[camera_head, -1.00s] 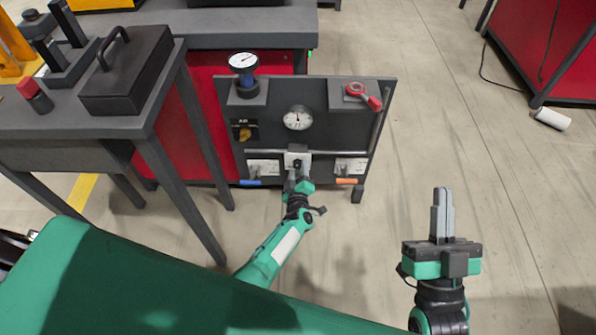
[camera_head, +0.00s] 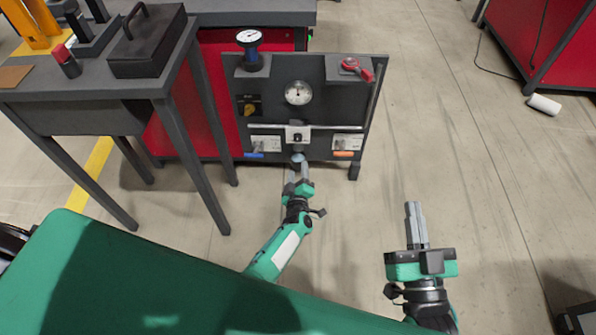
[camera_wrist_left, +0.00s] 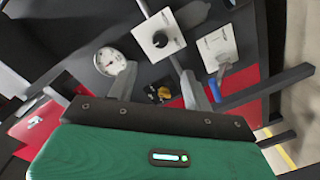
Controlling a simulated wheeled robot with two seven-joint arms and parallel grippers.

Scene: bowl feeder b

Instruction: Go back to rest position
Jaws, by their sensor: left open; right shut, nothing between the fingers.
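My left gripper (camera_head: 298,174) is open and empty, in front of the lower edge of the dark panel (camera_head: 321,107). It is a little below the white block with a black knob (camera_head: 298,136) and looks apart from it. In the left wrist view, the open fingers (camera_wrist_left: 157,88) point toward the panel, with the white knob block (camera_wrist_left: 159,38) beyond them. My right gripper (camera_head: 415,224) is shut and empty, over the bare floor right of the panel.
The panel carries a gauge (camera_head: 298,92), a red-handled valve (camera_head: 357,69) and a yellow knob (camera_head: 249,109). A dark table (camera_head: 101,91) with a lidded black box (camera_head: 147,43) stands left. A red cabinet (camera_head: 541,47) is far right.

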